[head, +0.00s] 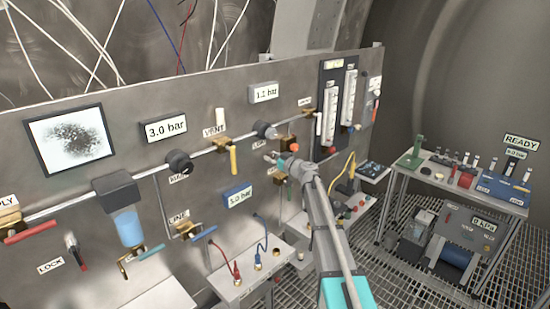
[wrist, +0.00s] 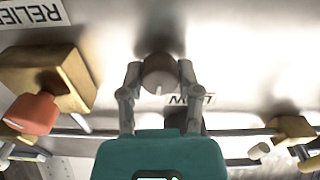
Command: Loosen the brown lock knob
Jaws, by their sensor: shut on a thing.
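The brown lock knob (wrist: 158,75) is a round knob with a small white mark, in the upper middle of the wrist view against the steel panel. My gripper (wrist: 160,76) has its two grey fingers on either side of the knob, closed on it. In the head view my gripper (head: 283,160) is at the panel, below the grey round knob on the pipe. There I cannot make out the brown knob; my gripper and arm appear to cover it. A partly covered label (wrist: 190,100) sits just below the knob in the wrist view.
A brass block (wrist: 50,75) with an orange-red cap (wrist: 32,113) is close left of my gripper in the wrist view, by the RELIEF label (wrist: 30,14). A brass valve (wrist: 290,128) is at lower right. In the head view, a bench (head: 402,171) stands at right.

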